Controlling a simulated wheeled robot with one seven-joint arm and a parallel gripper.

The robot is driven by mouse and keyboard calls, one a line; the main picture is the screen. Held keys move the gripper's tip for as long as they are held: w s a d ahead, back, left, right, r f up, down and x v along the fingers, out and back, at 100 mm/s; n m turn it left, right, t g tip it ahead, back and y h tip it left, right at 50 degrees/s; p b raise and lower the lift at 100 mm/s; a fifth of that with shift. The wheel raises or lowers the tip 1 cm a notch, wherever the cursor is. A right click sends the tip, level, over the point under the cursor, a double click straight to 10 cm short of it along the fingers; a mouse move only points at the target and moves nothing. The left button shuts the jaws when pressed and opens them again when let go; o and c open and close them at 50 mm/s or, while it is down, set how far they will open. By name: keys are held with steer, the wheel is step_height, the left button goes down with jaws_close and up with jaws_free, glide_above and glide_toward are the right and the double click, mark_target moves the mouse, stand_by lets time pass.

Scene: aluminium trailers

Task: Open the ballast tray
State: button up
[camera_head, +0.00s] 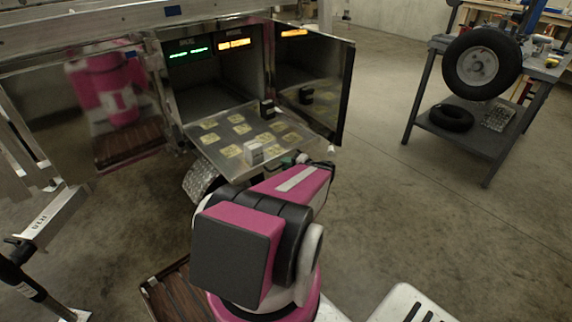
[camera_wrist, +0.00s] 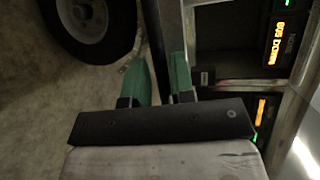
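The ballast tray (camera_head: 217,146) is a flat metal sheet with several yellow marked patches. It stands out in front of the open trailer compartment (camera_head: 196,100).
Green and orange displays (camera_head: 235,43) glow inside the compartment. A shiny open door (camera_head: 345,95) stands close right of the tray; another reflective panel (camera_head: 75,110) is at left. A trailer wheel (camera_wrist: 95,15) shows in the wrist view. A grey workbench (camera_head: 430,85) stands right, beyond clear floor.

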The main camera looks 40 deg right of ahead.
steer(key=shift+s+r, duration=0.1)
steer(key=shift+s, duration=0.05)
steer(key=v, duration=1)
steer(key=shift+s, duration=0.3)
steer(key=shift+d, duration=0.1)
stand_by(0.4)
